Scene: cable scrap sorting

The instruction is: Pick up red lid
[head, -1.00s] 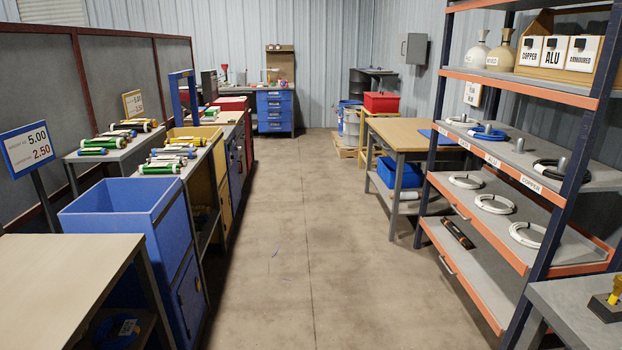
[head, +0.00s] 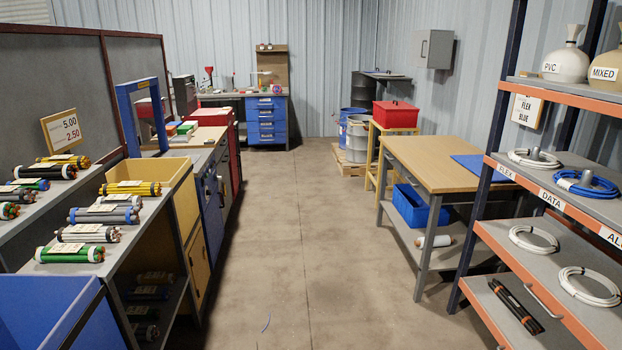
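A red box-like container with a red lid (head: 396,104) on top stands at the back right of the aisle, on a small wooden stand (head: 393,128). The lid looks closed on it, with a small dark handle or knob on top. It is well ahead of me. Neither of my grippers shows in the head view, so I cannot see how they stand.
The concrete aisle (head: 262,220) ahead is clear. A wooden-topped table (head: 440,165) and shelving rack (head: 483,200) stand on the right. Benches with cable bundles, a blue bin (head: 45,300) and a yellow bin (head: 180,175) line the left. Drums on a pallet (head: 350,157) stand beside the wooden stand.

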